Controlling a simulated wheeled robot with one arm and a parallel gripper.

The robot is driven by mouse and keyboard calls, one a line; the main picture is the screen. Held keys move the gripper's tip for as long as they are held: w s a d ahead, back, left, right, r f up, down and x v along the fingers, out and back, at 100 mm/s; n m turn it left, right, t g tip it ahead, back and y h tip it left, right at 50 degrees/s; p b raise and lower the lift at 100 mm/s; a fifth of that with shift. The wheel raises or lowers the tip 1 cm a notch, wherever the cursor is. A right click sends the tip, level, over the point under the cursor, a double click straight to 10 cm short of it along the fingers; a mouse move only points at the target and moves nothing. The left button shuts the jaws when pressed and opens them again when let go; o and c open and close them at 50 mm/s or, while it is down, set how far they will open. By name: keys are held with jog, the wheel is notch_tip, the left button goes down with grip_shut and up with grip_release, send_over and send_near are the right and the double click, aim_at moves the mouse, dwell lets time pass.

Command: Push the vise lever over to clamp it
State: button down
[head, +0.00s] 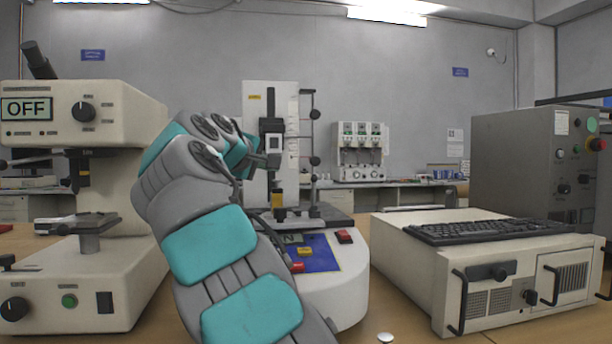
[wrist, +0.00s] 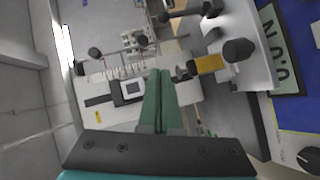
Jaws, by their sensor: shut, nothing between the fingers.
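The testing machine (head: 268,110) stands at the centre of the head view, with a tall white column and a rounded base. A yellow-marked part (head: 277,199) is low in front of its column and also shows in the wrist view (wrist: 208,63). In the wrist view, black rods with round knobs stand near it, one large knob (wrist: 238,50) above the base. I cannot tell for sure which is the vise lever. My gripper (head: 262,160) is raised in front of the column. Its green fingers (wrist: 160,72) are shut, empty and apart from the knob.
A microscope-like instrument (head: 122,106) reading OFF stands at the left. A beige unit (head: 410,265) with a keyboard (head: 500,231) on top is at the right, before a grey cabinet (head: 520,160). The base carries a blue button panel (head: 318,255).

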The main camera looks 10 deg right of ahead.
aim_at(314, 192)
jog(key=p+x, duration=0.1)
jog(key=x, duration=0.9)
jog(key=shift+d+f, duration=0.1)
jog(key=shift+f, duration=0.05)
jog(key=shift+s+d+f+b, duration=0.15)
jog(key=shift+s+d+b, duration=0.1)
jog(key=shift+s+b, duration=0.25)
jog(key=shift+s+d+f+b, duration=0.1)
jog(key=shift+s+d+b, duration=0.1)
jog(key=shift+s+b, duration=0.25)
jog(key=shift+s+d+b, duration=0.5)
jog(key=shift+s+b, duration=0.2)
jog(key=shift+b, duration=0.05)
jog(key=shift+d, duration=0.1)
